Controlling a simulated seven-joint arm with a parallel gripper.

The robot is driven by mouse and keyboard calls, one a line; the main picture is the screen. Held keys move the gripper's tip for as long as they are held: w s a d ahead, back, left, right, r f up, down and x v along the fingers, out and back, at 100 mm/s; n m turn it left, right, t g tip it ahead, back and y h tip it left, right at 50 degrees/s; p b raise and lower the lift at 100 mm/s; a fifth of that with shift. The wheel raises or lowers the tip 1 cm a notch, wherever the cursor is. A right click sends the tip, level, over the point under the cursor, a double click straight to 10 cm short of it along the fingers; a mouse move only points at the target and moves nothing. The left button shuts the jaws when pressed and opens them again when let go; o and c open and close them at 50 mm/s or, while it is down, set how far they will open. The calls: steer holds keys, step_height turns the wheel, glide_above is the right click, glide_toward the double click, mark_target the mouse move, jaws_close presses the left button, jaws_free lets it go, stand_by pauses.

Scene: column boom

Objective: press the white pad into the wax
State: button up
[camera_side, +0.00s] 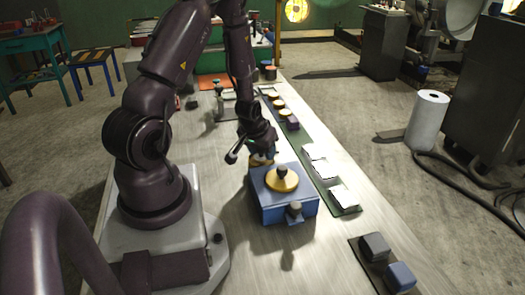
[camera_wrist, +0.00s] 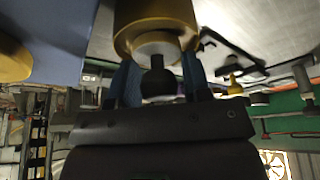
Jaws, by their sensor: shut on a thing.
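My gripper (camera_side: 262,148) is tilted beside the far left edge of a blue box (camera_side: 290,209). In the wrist view its two blue fingers (camera_wrist: 158,72) are shut on the dark knob of a gold round piece (camera_wrist: 155,22) with a pale ring around the knob. The held piece shows partly in the side view (camera_side: 261,161), low behind the box; I cannot tell whether it touches the bench. A gold disc with a dark knob (camera_side: 282,180) sits on the box. Three white pads (camera_side: 344,195) lie on a green strip; I cannot make out wax.
Several gold and purple round pieces (camera_side: 286,113) stand on the strip's far part. A dark block (camera_side: 375,246) and a blue block (camera_side: 400,277) lie on a dark mat near the front right. A grey knob (camera_side: 295,207) protrudes from the box front. The bench left of the box is clear.

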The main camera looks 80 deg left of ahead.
steer(key=shift+r, duration=3.2)
steer(key=shift+d, duration=0.1)
steer(key=w+d+r+m+t+h, duration=0.1)
steer(key=w+d+r+m, duration=0.1)
steer(key=w+d, duration=0.35)
steer(key=w+d+r+m+h, duration=0.1)
steer(key=w+d+r+m, duration=0.25)
steer(key=d, duration=0.35)
steer(key=d+r+m+h, duration=0.1)
steer(key=d+r+m, duration=0.1)
steer(key=d, duration=1)
steer(key=shift+w+d+r+m, duration=0.3)
steer(key=shift+d+m, duration=0.1)
steer(key=shift+m, duration=0.35)
